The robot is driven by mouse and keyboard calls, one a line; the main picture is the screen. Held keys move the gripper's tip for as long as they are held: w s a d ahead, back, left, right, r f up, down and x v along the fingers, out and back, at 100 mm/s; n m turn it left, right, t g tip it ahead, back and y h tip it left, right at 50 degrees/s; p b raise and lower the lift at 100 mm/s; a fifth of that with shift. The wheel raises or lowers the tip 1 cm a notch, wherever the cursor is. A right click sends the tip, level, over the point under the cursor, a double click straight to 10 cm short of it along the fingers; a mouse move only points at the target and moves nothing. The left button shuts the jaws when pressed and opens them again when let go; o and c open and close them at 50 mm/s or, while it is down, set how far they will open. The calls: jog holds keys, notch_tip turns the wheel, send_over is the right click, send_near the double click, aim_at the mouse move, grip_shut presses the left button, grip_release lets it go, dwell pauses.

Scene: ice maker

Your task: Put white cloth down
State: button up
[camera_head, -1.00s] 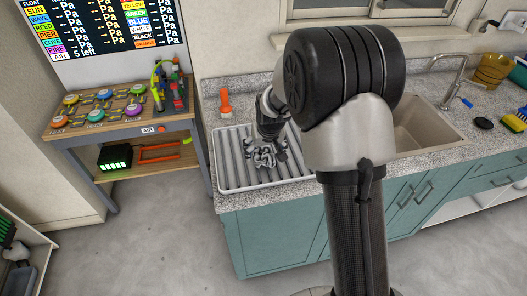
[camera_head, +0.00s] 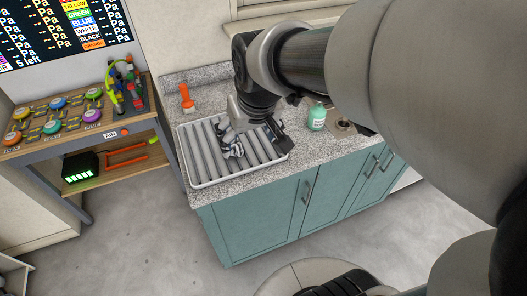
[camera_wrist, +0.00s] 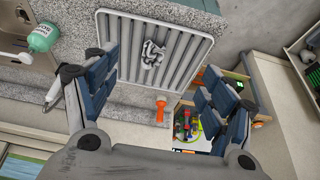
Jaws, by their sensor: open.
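The white cloth (camera_wrist: 152,55) lies crumpled on the grey ribbed drain tray (camera_wrist: 108,14) in the wrist view. In the head view the white cloth (camera_head: 234,150) also shows on the tray (camera_head: 196,184), partly hidden by my gripper. My gripper (camera_wrist: 160,75) is open in the wrist view, with its two dark blue padded fingers wide apart and nothing between them. The cloth lies beyond the fingertips, apart from both. In the head view my gripper (camera_head: 255,132) is above the tray, close to the cloth.
A green soap bottle (camera_head: 316,117) stands right of the tray near the sink. A wooden shelf unit (camera_head: 72,130) with colored knobs stands at the left. Bare counter (camera_head: 306,150) shows right of the tray.

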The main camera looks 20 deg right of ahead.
jog(key=s+r, duration=0.1)
jog(key=s, duration=1.5)
jog(key=shift+s+r, duration=0.15)
jog(key=shift+o, duration=0.3)
